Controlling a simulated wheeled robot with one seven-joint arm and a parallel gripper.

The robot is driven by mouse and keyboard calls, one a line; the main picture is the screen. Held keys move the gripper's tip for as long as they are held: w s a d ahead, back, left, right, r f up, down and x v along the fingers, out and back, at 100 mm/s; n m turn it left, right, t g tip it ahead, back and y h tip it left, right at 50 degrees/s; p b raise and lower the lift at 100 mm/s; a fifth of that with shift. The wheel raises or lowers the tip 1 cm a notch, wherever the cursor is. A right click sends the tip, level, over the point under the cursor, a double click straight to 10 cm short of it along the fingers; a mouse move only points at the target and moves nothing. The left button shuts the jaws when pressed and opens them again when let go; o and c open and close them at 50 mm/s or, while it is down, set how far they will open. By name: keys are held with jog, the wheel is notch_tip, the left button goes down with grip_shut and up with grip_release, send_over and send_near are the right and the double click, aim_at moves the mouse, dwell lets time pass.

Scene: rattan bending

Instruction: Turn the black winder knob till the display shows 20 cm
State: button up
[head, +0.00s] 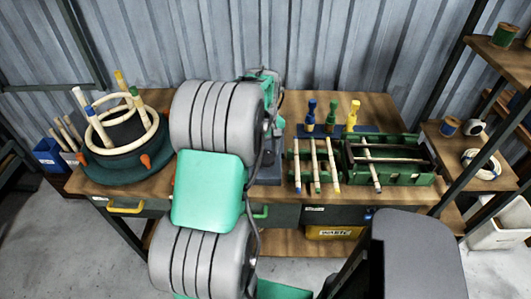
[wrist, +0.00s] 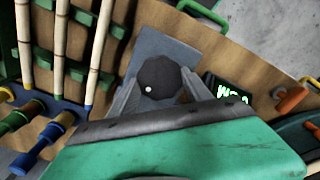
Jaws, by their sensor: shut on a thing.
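The black winder knob (wrist: 160,78) is a round dark cap with a small white dot, in the upper middle of the wrist view. It sits over a grey base plate (wrist: 152,43). My gripper (wrist: 158,88) is shut on the knob, with one grey finger on each side. The display (wrist: 233,92) is a dark panel with bright green characters, just right of the knob. It is partly cut off by my gripper, and I cannot read its value. In the head view my arm hides the knob and the display; part of the grey base (head: 268,174) shows beside the arm.
Rattan poles (head: 314,165) lie across a green rack (head: 390,165) right of the winder. Blue, green and yellow pegs (head: 332,115) stand behind them. A round dark former (head: 122,165) with pale rings stands at the left of the wooden bench (head: 290,105).

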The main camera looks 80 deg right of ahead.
aim_at(265, 156)
jog(key=m, duration=1.1)
jog(key=shift+m, duration=2.2)
jog(key=o, duration=1.4)
jog(key=shift+c, duration=0.2)
notch_tip(265, 156, up, 8)
jog(key=shift+f+b, duration=0.1)
jog(key=shift+b, duration=0.4)
